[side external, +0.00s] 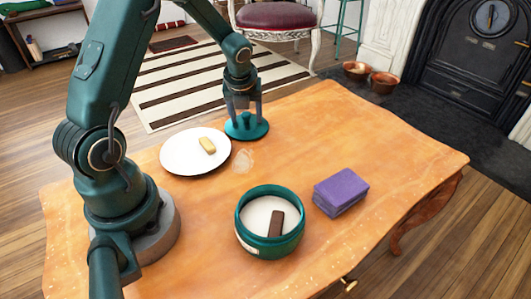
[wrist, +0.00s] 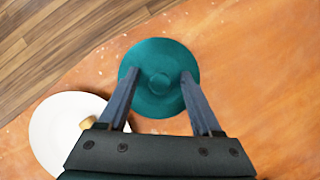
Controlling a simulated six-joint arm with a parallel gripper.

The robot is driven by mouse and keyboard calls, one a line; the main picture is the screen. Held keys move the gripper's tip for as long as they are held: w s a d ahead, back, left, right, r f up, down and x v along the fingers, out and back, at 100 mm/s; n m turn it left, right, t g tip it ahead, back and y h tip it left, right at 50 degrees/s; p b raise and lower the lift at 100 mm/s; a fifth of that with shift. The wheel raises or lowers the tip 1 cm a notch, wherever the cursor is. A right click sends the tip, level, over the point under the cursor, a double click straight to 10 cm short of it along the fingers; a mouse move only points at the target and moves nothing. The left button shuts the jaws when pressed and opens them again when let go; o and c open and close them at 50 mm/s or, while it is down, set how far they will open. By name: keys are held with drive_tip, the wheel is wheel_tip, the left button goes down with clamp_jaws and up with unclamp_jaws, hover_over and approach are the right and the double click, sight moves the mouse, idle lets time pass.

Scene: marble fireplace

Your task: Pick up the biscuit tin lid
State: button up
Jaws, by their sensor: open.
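The biscuit tin lid (side external: 247,127) is a teal disc with a round knob, lying on the wooden table near its far edge. It also shows in the wrist view (wrist: 160,103), with the knob in its middle. My gripper (side external: 245,107) is above the lid, pointing down. In the wrist view the open fingers (wrist: 159,75) reach over the lid, on either side of the knob. I cannot tell whether they touch the lid. The teal tin (side external: 270,246) stands open at the front, with a brown bar inside.
A white plate (side external: 180,158) with a tan biscuit (side external: 207,145) is left of the lid. A small clear object (side external: 243,160) lies near the plate. A purple block (side external: 341,192) sits right of the tin. The table (side external: 380,140) is clear to the right of the lid.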

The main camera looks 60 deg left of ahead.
clamp_jaws()
